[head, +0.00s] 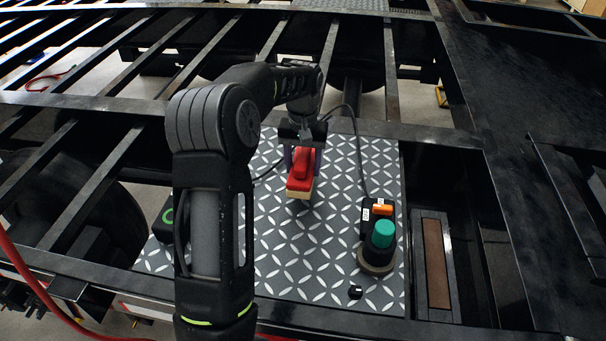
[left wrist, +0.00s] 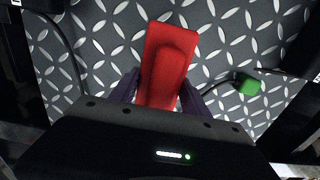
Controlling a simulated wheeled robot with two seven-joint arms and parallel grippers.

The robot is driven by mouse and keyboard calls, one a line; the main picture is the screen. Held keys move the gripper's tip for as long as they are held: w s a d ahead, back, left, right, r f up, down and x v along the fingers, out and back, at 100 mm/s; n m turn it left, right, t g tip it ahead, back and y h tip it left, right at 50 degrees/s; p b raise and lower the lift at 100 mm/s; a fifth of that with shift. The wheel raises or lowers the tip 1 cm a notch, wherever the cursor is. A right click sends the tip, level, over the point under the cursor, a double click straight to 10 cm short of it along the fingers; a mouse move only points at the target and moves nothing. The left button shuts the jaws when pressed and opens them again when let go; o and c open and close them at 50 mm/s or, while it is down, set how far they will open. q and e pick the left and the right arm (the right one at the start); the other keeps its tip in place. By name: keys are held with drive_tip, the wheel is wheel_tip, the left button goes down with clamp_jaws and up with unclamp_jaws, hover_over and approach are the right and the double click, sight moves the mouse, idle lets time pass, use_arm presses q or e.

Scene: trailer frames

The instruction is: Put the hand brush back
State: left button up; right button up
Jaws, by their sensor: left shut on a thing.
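The hand brush (head: 301,176) has a red back and handle and a pale cream bristle side. My left gripper (head: 302,150) is shut on it and holds it over the patterned metal plate (head: 280,245). In the left wrist view the red brush (left wrist: 168,65) sits between the two dark fingers of my left gripper (left wrist: 158,88). Its bristles are hidden there. I cannot tell how high it is above the plate. My right gripper is not in view.
A black power tool (head: 380,245) with a teal top stands at the plate's right, beside an orange piece (head: 382,210). A small black part (head: 355,291) lies in front. A green object (left wrist: 248,86) shows in the left wrist view. Black trailer beams (head: 450,150) surround the plate.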

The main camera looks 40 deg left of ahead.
use_arm(q)
drive_tip(key=shift+f+p, duration=0.35)
drive_tip(key=shift+f, duration=1.5)
drive_tip(key=shift+f, duration=0.2)
drive_tip(key=o, duration=1.5)
drive_tip(key=shift+c, duration=0.2)
wheel_tip(320, 180, up, 12)
drive_tip(key=shift+r+b, duration=0.25)
drive_tip(key=shift+b, duration=0.4)
